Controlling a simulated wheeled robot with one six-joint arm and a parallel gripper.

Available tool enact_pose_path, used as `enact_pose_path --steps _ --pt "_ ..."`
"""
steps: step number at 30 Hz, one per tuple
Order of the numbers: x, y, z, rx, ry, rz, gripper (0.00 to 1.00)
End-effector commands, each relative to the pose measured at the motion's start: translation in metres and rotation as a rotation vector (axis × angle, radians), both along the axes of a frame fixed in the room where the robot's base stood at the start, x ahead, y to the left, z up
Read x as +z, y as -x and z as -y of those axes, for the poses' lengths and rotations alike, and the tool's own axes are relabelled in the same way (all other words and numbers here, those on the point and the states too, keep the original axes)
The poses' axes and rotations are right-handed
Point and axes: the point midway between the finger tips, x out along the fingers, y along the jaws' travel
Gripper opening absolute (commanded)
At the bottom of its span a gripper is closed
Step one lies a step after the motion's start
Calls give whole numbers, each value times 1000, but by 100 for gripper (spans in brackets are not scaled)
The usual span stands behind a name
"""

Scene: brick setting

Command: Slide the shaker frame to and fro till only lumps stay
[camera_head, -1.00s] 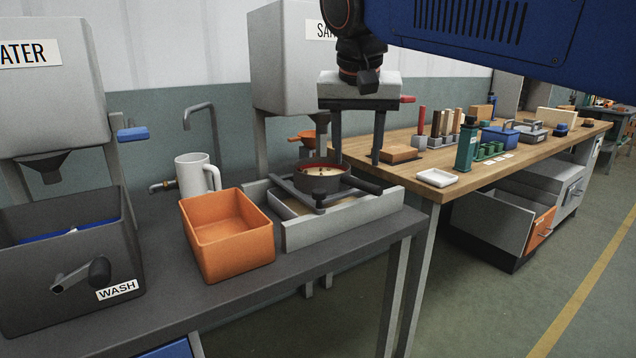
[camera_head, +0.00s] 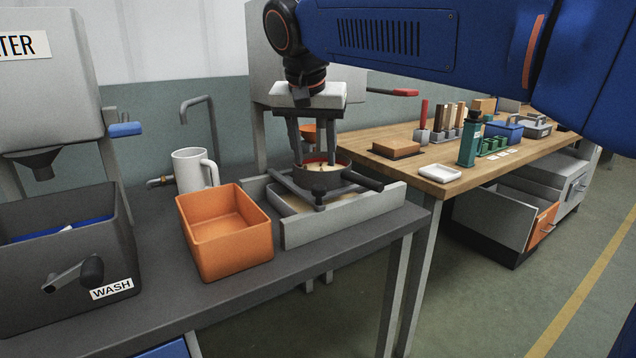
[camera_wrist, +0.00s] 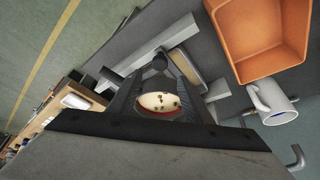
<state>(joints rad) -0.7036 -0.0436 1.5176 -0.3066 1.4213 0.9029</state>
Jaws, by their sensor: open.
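The shaker frame (camera_head: 362,181) is a dark frame with a bar handle, set across a low grey tray (camera_head: 340,219) on the bench. It carries a round sieve (camera_head: 341,171) with a dark, reddish rim. The wrist view shows pale sand with several brown lumps in the sieve (camera_wrist: 158,102). My gripper (camera_head: 315,158) is open and points down over the sieve, its fingers partly hiding the rim. In the wrist view my gripper's fingers (camera_wrist: 160,74) lie on either side of the sieve; whether they touch the frame I cannot tell.
An orange bin (camera_head: 225,238) stands left of the tray, with a white mug (camera_head: 195,170) behind it. A dark wash box with a crank (camera_head: 75,268) is at far left. A grey hopper (camera_head: 262,65) stands behind my gripper. A wooden table (camera_head: 430,170) lies to the right.

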Motion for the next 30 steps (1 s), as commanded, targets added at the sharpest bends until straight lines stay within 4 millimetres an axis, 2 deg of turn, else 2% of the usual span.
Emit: enact_pose_path --steps 9,15,21,29,30 --pt "-52 -21 4 -1 2 -1 45" --pt "-75 -30 7 -2 1 -1 45" --pt "-84 -34 7 0 0 0 45" --pt "-84 -34 7 0 0 0 45" --pt "-84 -34 7 0 0 0 38"
